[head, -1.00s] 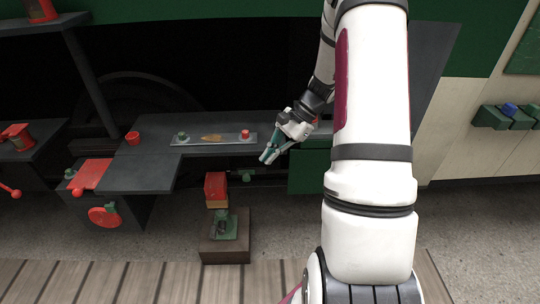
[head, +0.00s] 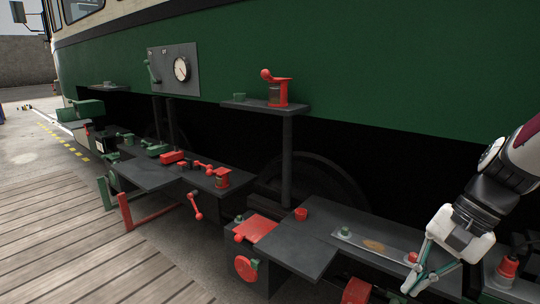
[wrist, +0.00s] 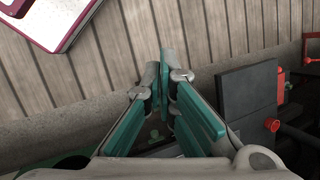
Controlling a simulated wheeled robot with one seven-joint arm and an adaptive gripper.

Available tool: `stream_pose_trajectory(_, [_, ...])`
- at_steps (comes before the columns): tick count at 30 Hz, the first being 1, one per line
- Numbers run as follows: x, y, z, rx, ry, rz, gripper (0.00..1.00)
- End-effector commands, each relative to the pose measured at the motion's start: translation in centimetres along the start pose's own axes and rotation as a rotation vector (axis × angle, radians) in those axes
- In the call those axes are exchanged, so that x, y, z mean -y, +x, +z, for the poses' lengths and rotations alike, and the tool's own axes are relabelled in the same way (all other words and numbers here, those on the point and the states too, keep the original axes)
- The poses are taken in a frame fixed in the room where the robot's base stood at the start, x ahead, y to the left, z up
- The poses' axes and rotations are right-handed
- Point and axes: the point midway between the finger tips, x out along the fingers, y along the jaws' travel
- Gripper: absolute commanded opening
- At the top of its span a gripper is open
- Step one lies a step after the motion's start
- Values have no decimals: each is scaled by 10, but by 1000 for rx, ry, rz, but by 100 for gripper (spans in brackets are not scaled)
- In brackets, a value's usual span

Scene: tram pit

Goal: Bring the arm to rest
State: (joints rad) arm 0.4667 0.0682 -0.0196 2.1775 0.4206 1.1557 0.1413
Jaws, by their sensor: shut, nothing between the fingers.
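My gripper (head: 421,283) is at the lower right of the head view, with its teal fingers pointing down and left. It is beside the right end of the grey plate (head: 388,249) on the dark bench, and partly covers what lies behind it. The plate carries a brown leaf-shaped patch and small green and red knobs. In the wrist view the teal fingers (wrist: 164,85) come together at their tips with nothing held. My arm enters from the right edge of the head view.
A dark bench (head: 318,222) runs along the green tram side. A post with a shelf (head: 264,107) holding a red fitting stands behind it. A gauge panel (head: 174,70) is on the tram side. Plank flooring (head: 60,245) at the left is clear.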

Motion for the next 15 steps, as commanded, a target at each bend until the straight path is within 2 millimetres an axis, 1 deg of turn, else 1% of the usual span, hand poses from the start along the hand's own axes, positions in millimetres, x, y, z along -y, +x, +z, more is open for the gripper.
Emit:
stream_pose_trajectory(1, [1, -5, 21, -20, -67, 26, 0])
stream_pose_trajectory(6, [-8, -14, 80, -74, -270, 118, 0])
stream_pose_trajectory(8, [-14, -16, 98, -94, -341, 149, 0])
stream_pose_trajectory(9, [-19, -17, 110, -109, -388, 170, 0])
stream_pose_trajectory(12, [-34, -19, 135, -147, -499, 221, 0])
stream_pose_trajectory(15, [-49, -19, 154, -182, -595, 264, 0])
